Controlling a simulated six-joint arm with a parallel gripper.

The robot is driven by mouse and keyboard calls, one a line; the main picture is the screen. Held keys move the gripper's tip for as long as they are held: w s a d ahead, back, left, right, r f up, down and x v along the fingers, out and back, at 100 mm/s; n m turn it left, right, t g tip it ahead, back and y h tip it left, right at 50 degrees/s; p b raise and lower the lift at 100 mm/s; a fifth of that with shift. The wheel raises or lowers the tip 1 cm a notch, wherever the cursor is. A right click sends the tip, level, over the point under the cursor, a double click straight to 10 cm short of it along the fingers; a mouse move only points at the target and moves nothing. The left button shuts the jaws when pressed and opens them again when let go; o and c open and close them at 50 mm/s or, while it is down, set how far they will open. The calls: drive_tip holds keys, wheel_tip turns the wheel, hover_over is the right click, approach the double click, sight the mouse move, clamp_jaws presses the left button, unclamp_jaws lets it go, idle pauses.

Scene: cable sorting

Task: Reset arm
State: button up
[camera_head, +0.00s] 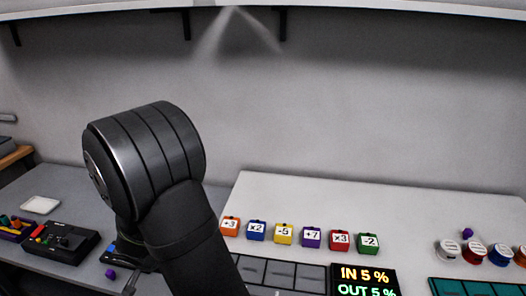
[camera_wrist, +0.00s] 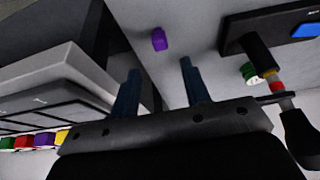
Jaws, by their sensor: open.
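My gripper (camera_wrist: 160,85) shows in the wrist view with its two blue fingers apart and nothing between them. Beyond the fingertips a small purple block (camera_wrist: 159,39) lies on the grey surface, apart from them. In the head view a purple block (camera_head: 110,273) lies on the grey table left of my arm. My dark arm rises in the middle left of the head view, and I cannot make out my gripper there.
A white board (camera_head: 300,190) holds a row of coloured number blocks, including a yellow one (camera_head: 283,234). A lit display (camera_head: 364,281) stands at its front. Round spools (camera_head: 448,250) are at right. A black box (camera_head: 60,243) is at left. A shelf (camera_head: 350,8) runs overhead.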

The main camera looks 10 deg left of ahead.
drive_tip(key=x, duration=1)
drive_tip(key=shift+r, duration=0.2)
drive_tip(key=shift+s+r, duration=0.2)
drive_tip(key=shift+r, duration=0.3)
drive_tip(key=v, duration=1.1)
drive_tip(key=x, duration=1.2)
drive_tip(key=shift+f, duration=0.35)
wheel_tip(320, 180, up, 27)
drive_tip(key=w+d+m+h, duration=0.1)
drive_tip(key=w+d+m, duration=0.3)
drive_tip(key=w+d, duration=0.8)
drive_tip(key=shift+w+r+h, duration=0.3)
drive_tip(key=shift+w, duration=0.45)
